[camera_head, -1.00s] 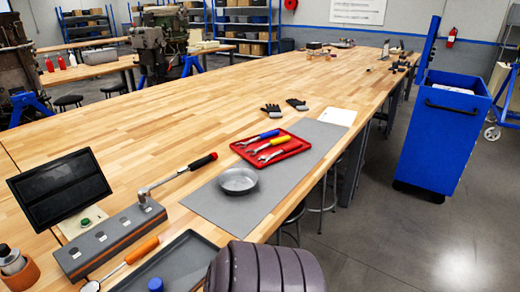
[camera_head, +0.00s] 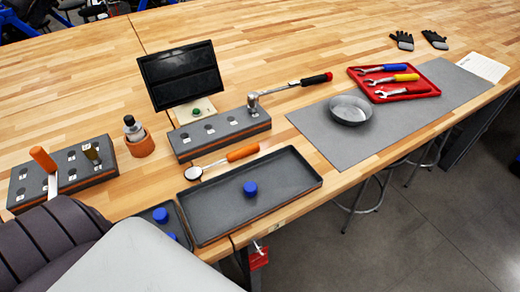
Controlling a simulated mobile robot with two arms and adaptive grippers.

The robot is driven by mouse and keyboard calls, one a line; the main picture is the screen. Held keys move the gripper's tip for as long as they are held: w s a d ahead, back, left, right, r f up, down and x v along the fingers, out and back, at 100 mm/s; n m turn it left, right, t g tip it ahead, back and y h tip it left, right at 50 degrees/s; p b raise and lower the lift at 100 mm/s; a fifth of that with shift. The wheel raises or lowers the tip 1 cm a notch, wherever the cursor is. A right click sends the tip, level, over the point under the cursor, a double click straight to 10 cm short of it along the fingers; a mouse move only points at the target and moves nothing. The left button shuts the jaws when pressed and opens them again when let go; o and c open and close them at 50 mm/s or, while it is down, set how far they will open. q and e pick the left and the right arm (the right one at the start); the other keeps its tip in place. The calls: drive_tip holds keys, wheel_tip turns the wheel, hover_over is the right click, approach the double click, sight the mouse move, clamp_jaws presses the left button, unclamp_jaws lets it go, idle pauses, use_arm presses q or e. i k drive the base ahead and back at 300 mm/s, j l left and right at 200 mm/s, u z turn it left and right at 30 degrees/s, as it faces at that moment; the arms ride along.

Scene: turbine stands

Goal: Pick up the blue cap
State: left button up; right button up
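A blue cap (camera_head: 250,188) sits in the large dark tray (camera_head: 291,163) near the table's front edge. Two more blue caps show in a smaller dark tray (camera_head: 151,227) to its left: one (camera_head: 160,215) toward the back and one (camera_head: 172,236) at the front, partly hidden by my own body part. Neither gripper is in view. Only a dark ridged part and a pale grey part of my own body show at the lower left.
A mirror with an orange handle (camera_head: 242,152) lies behind the large tray. Grey holder blocks (camera_head: 190,151) (camera_head: 28,190), a bottle in an orange cup (camera_head: 140,147) and a black screen (camera_head: 181,75) stand around. A metal bowl (camera_head: 350,110) sits on the grey mat (camera_head: 330,146).

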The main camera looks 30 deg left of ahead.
sight(250, 187)
drive_tip(key=u, duration=1.05)
drive_tip(key=k+l, duration=0.15)
drive_tip(key=l, duration=0.15)
